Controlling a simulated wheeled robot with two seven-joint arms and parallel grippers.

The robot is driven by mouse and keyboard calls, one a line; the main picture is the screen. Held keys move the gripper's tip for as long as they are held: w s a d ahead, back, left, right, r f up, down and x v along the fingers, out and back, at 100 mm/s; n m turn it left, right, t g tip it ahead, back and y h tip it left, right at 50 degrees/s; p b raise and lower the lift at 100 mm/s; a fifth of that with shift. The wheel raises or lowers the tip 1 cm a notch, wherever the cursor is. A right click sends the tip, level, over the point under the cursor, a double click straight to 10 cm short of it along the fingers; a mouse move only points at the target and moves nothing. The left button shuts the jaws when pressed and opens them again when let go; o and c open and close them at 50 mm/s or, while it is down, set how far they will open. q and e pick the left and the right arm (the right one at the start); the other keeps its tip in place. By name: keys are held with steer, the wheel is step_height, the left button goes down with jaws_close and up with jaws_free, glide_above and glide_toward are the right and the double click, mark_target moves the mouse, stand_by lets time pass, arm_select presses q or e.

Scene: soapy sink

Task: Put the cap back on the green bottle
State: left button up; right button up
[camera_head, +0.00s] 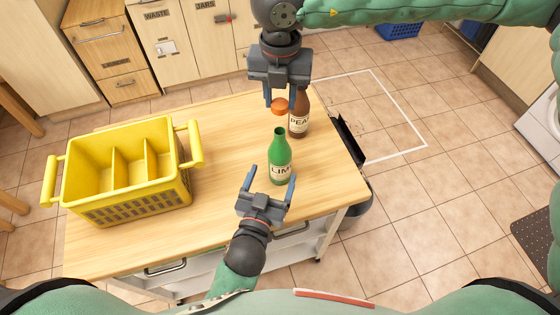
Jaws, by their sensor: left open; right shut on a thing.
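The green bottle (280,160), with a label reading LIME, stands upright on the wooden table. An orange cap (280,106) is between the fingers of my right gripper (280,102), which comes down from the top. The cap is just above the green bottle's mouth in the picture, with a small gap showing. My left gripper (267,186) is open in front of the green bottle, its fingers pointing toward the bottle's lower part. I cannot tell whether the fingers touch it.
A brown bottle (299,123) stands close behind and right of the green bottle, partly hidden by my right gripper. A yellow crate (133,206) with compartments and handles sits on the left of the table (222,160). Bare tabletop lies between crate and bottles.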

arm_select(q)
steer(key=shift+x, duration=4.55)
steer(key=shift+c, duration=0.2)
steer(key=c, duration=1.4)
steer(key=shift+c, duration=0.2)
arm_select(e)
glide_above(280, 129)
steer(key=shift+f, duration=2.45)
